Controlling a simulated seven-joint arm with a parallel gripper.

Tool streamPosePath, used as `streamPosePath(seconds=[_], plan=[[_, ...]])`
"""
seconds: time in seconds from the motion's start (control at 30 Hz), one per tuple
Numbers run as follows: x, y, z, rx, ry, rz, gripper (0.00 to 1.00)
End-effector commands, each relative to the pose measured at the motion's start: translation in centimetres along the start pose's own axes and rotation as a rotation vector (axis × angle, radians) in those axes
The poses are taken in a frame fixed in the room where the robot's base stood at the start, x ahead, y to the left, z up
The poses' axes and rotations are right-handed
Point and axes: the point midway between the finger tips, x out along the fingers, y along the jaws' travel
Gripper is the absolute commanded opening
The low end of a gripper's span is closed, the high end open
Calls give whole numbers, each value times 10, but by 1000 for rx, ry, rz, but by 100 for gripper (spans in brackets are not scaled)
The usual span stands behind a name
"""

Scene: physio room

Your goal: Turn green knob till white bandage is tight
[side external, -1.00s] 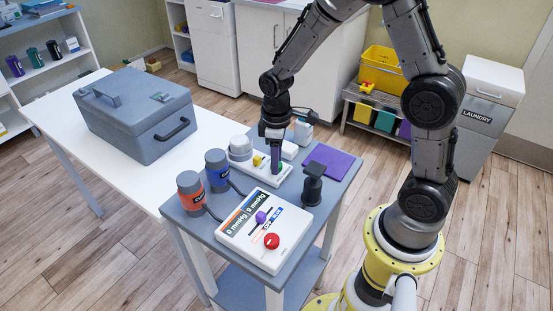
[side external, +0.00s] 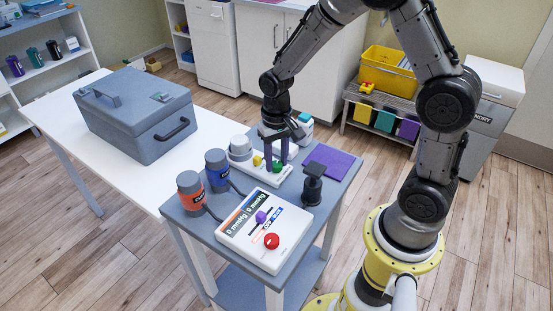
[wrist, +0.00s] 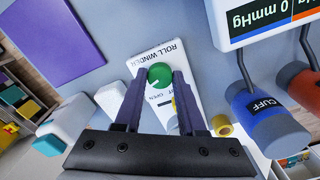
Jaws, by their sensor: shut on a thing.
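The green knob (side external: 277,167) sits on the white roll winder (side external: 264,177) on the small grey table. In the wrist view the green knob (wrist: 159,75) lies between the two purple fingertips of my gripper (wrist: 157,82), which is shut on it. In the side view my gripper (side external: 276,160) points straight down over the winder. A whitish roll (side external: 240,147) stands at the winder's left end; it may be the white bandage. I cannot tell how tight it is. The fingers and palm hide part of the winder's lettering.
A white gauge box (side external: 264,230) with red and purple knobs stands in front. Orange (side external: 190,192) and blue (side external: 217,170) cuffs stand left, a black upright object (side external: 312,184) right. A purple mat (side external: 333,162) lies behind it. A large grey case (side external: 135,115) sits on the white table.

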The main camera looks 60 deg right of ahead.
Motion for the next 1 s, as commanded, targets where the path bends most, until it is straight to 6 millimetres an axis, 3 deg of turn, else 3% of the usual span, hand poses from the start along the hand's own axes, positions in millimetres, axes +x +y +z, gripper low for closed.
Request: streamPosePath(seconds=[0.4,0.93,0.97,1.0], plan=[[-2,0,-1,183,3,-2,0],[-2,0,-1,206,4,-2,0],[-2,0,-1,206,4,-2,41],[-2,0,-1,205,4,-2,48]])
